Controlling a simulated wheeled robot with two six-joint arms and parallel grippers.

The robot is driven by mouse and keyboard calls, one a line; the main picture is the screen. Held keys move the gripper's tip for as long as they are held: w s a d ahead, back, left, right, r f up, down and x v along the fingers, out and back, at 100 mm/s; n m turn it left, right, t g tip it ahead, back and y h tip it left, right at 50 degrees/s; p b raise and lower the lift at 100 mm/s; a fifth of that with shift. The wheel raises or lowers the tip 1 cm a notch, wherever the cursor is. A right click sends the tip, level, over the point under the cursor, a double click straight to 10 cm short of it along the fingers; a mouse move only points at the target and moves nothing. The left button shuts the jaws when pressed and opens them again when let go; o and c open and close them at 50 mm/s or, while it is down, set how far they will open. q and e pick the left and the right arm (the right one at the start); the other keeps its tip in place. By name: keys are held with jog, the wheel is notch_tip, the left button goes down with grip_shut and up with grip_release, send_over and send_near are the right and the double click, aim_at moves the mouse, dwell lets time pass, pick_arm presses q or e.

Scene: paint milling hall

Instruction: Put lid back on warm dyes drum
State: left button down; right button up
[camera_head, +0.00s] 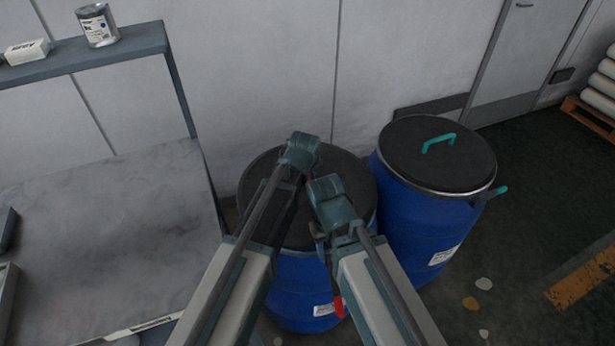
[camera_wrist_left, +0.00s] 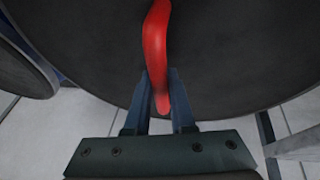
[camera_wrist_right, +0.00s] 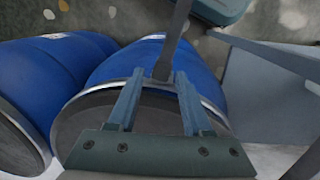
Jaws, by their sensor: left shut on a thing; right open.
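The warm dyes drum (camera_head: 300,285) is blue and stands upright in the middle of the head view. Its dark round lid (camera_head: 348,168) covers the drum top; I cannot tell whether it is fully seated. My left gripper (camera_head: 300,155) is shut on the lid's red handle (camera_wrist_left: 156,40). My right gripper (camera_head: 328,215) is open above the drum's near rim. In the right wrist view, the silver rim (camera_wrist_right: 98,88) and a grey lever (camera_wrist_right: 176,40) show between and beyond its fingers. The lever's red end (camera_head: 338,307) hangs down the drum's front.
A second blue drum (camera_head: 415,235) with a dark lid, teal handle (camera_head: 438,142) and teal lever stands close on the right. A grey bench (camera_head: 110,235) with a shelf (camera_head: 90,50) is at the left. Wall behind; open floor at right.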

pick_arm(q)
jog(key=shift+f+b, duration=0.85)
pick_arm(e)
jog(key=shift+f, duration=0.85)
pick_arm(q)
jog(key=c, duration=0.7)
grip_release()
jog(key=shift+r, duration=0.15)
pick_arm(e)
jog(key=shift+r, duration=0.1)
pick_arm(q)
jog(key=p+v, duration=1.2)
jog(key=v, duration=0.1)
jog(key=shift+s+r, duration=0.15)
jog(key=shift+r, duration=0.05)
pick_arm(e)
notch_tip(320, 180, up, 12)
jog(key=shift+r, duration=0.15)
